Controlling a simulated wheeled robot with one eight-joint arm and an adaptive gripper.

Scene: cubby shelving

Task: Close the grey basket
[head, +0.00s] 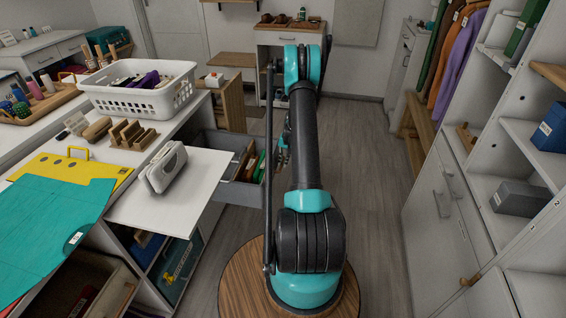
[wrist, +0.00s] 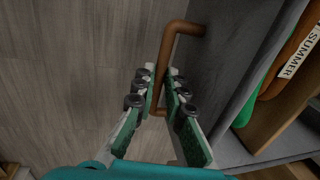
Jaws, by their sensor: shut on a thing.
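The grey basket (head: 240,193) is pulled out like a drawer below the counter in the head view, with files or folders standing inside. In the wrist view its grey front wall (wrist: 228,60) is at the right, with a brown bar handle (wrist: 170,48) on it. My gripper (wrist: 163,90) is shut on this handle, one finger on each side of it. In the head view my gripper (head: 283,157) is at the basket's right end, partly hidden behind my arm. The handle is hidden there.
White cubby shelving (head: 470,200) lines the right side. The wood floor (head: 370,180) between is clear. Inside the basket, a folder labelled SUMMER (wrist: 300,55) shows.

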